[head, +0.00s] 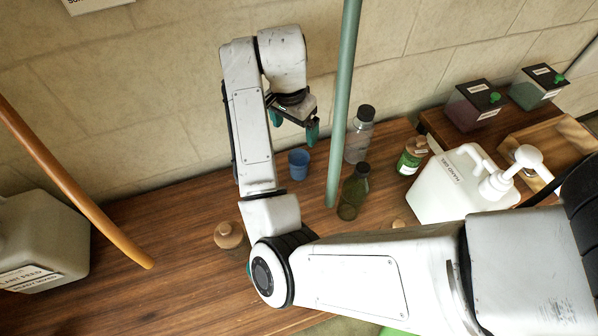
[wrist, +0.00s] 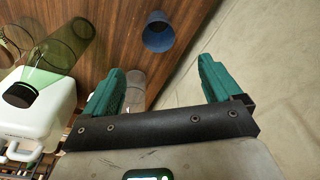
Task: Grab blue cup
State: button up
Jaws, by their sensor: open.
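The blue cup (head: 299,164) stands upright on the wooden table near the wall in the head view, just below my gripper. In the wrist view the blue cup (wrist: 158,33) shows beyond the fingertips, near the table's wall edge. My gripper (head: 303,127) is open and empty, above and apart from the cup. Its two teal fingers also show spread in the wrist view (wrist: 160,80), with the cup ahead of the gap between them.
A green bottle (head: 354,192), a clear bottle (head: 359,135) and a green labelled bottle (head: 411,156) stand right of the cup. A teal pole (head: 342,110) crosses in front. A white pump jug (head: 447,187) is farther right. The wall (head: 150,90) is close behind.

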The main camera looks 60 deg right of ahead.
jog(key=b, duration=0.3)
send_near(299, 159)
jog(key=f, duration=0.2)
jog(key=s+f, duration=0.1)
jog(key=f, duration=0.3)
jog(key=shift+s+a+f+p, duration=0.15)
jog(key=shift+a+f+p, duration=0.2)
jog(key=shift+a+f, duration=0.05)
jog(key=c, duration=1.1)
